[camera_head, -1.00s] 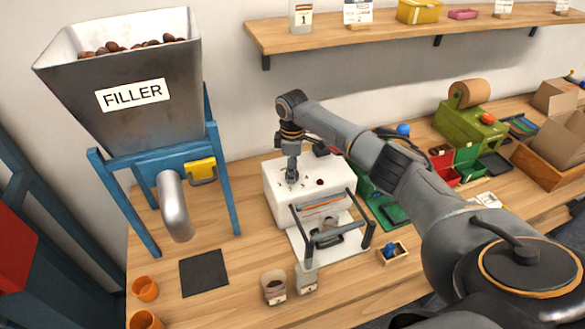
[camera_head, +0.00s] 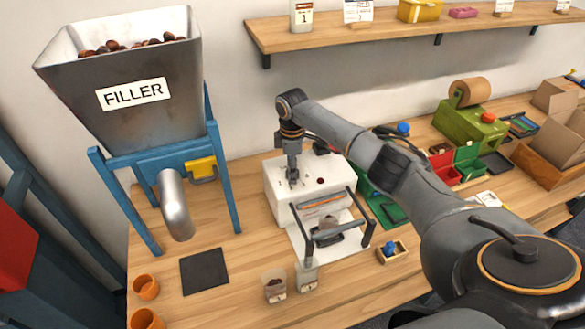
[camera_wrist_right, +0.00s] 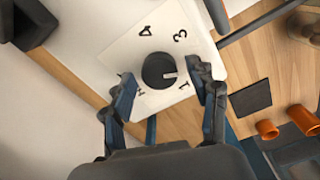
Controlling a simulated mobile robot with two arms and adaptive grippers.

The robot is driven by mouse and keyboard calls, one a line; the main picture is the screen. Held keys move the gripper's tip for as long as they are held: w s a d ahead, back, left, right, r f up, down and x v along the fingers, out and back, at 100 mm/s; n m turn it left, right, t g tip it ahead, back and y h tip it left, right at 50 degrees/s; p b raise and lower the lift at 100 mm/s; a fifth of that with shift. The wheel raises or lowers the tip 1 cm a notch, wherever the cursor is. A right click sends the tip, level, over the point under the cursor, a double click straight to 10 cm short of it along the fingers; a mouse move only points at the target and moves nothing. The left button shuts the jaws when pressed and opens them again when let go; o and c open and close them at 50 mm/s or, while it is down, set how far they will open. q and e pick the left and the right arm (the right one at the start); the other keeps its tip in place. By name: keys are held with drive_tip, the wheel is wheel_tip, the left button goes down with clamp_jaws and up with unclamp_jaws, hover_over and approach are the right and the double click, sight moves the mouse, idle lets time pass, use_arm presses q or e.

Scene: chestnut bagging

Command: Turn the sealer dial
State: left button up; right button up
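The white sealer (camera_head: 278,190) stands on the bench, with a dark-handled frame at its front. In the right wrist view its round black dial (camera_wrist_right: 159,71) sits on a white face with numerals around it; 4, 3 and 1 are legible, and another is partly hidden by a finger. The dial's pale mark points right, nearer the 1 than the 3. My right gripper (camera_wrist_right: 166,84) is open, its fingers on either side of the dial with visible gaps. In the head view my right gripper (camera_head: 293,174) is over the sealer's top. My left gripper is not in view.
The filler hopper (camera_head: 130,85) on its blue stand is left of the sealer. Two small cups (camera_head: 274,286) stand in front, near a dark mat (camera_head: 204,271) and orange cups (camera_head: 146,288). A green machine (camera_head: 470,128) stands at the right; a shelf (camera_head: 400,30) runs above.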

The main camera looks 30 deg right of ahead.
wheel_tip(320, 180, up, 12)
idle(0.7)
idle(0.4)
